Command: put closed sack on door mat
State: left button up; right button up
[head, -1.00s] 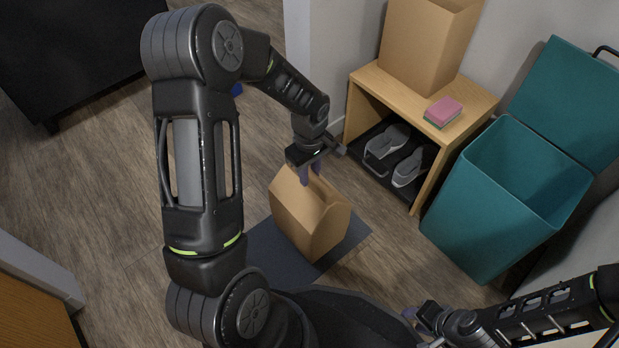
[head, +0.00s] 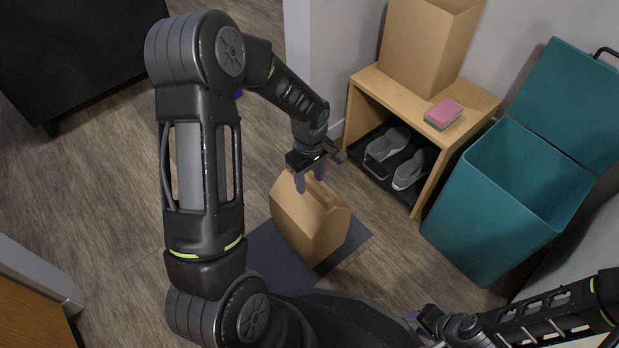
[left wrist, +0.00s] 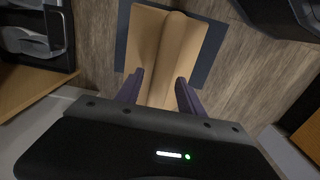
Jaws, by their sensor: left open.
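The closed sack (head: 309,228) is a brown paper bag with a folded top. It stands upright on the dark grey door mat (head: 262,262) in the head view. It also shows in the left wrist view (left wrist: 165,50), with the mat (left wrist: 209,52) around it. My left gripper (head: 310,184) is open just above the sack's top, its purple fingers apart. In the left wrist view the fingers (left wrist: 158,92) appear on either side of the sack's near end; whether they touch it I cannot tell. My right gripper (head: 418,314) is low at the right, its fingertips partly hidden.
A wooden bench (head: 474,97) holds a tall open paper bag (head: 425,45) and a pink and green sponge (head: 443,114). Grey shoes (head: 410,168) sit on a black tray beneath. A teal bin (head: 490,210) stands open at the right. Floor left of the mat is clear.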

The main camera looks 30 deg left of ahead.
pick_arm(q)
notch_tip(320, 180, up, 12)
jog(key=p, duration=0.4)
jog(key=shift+r+p, duration=0.15)
jog(key=shift+p, duration=0.25)
